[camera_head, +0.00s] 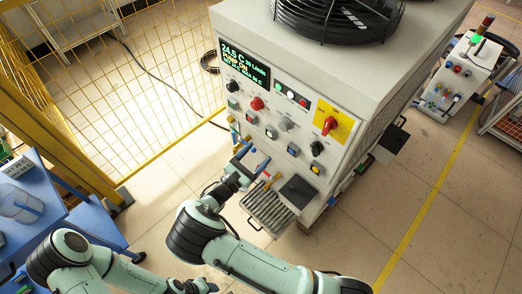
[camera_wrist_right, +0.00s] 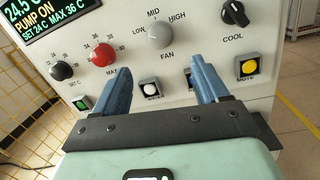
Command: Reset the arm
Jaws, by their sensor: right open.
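The heater-side control cabinet (camera_head: 350,75) stands in the middle of the head view. Its display (camera_head: 245,63) reads 24.5 C and PUMP ON. My right gripper (camera_head: 250,158) is open and empty in front of the lower panel. In the right wrist view its blue fingers (camera_wrist_right: 160,68) are spread, with a white button (camera_wrist_right: 150,88) showing between them. The right finger partly covers another button. The grey FAN knob (camera_wrist_right: 160,36) is above the fingers and points up near MID. My left arm (camera_head: 75,255) lies low at the left; its fingers do not show.
The panel also has a red knob (camera_wrist_right: 102,55), a black COOL knob (camera_wrist_right: 235,14), a yellow-lit button (camera_wrist_right: 246,67) and a red switch (camera_head: 330,125). A slatted shelf (camera_head: 268,210) juts out below. A blue table (camera_head: 50,185) and yellow fence (camera_head: 120,80) stand left.

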